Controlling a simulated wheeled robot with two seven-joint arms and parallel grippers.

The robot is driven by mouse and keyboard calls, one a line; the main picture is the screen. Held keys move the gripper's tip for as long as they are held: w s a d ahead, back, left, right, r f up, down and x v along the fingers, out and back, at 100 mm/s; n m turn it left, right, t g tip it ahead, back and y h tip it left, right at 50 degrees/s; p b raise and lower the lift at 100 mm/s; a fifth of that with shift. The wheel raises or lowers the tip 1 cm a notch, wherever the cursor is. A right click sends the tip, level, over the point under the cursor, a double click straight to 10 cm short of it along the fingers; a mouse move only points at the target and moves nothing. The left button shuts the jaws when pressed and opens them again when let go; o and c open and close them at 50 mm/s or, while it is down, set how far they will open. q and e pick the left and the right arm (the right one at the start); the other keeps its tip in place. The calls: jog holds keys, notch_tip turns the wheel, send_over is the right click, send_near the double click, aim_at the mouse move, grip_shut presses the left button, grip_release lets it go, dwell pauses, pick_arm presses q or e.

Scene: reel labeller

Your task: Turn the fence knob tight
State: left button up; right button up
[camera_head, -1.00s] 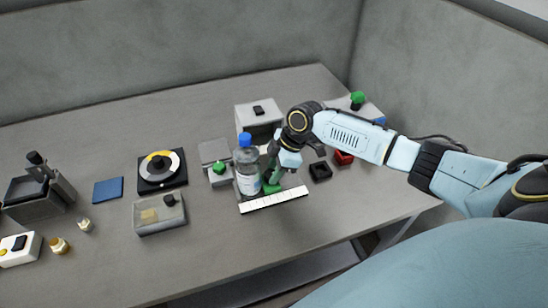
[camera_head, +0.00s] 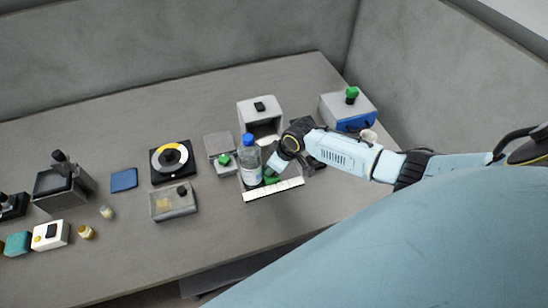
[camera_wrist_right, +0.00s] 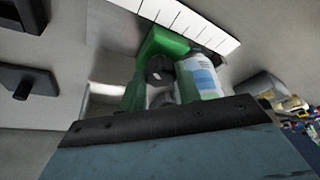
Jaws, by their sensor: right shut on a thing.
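The green fence (camera_head: 271,180) lies beside the white graduated scale (camera_head: 274,190), just right of a clear bottle with a blue cap (camera_head: 250,165). In the right wrist view the green fence (camera_wrist_right: 166,42) stands against the scale (camera_wrist_right: 190,20). The dark round fence knob (camera_wrist_right: 160,70) shows in front of it. My right gripper (camera_wrist_right: 161,92) is shut on the knob, with a finger on each side. My left gripper is not in view.
A grey labeller housing (camera_head: 258,106) stands behind the bottle. A small device with a green button (camera_head: 224,160) is left of it. A box with a green knob (camera_head: 350,105) stands at right. Several other devices lie left; the table front is clear.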

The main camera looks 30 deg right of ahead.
dwell(0.5)
jog(key=o, duration=1)
jog(key=shift+c, duration=0.2)
jog(key=v, duration=1.3)
jog(key=shift+s+r+p, duration=0.15)
jog(key=shift+s+p, duration=0.05)
jog(key=shift+p, duration=0.25)
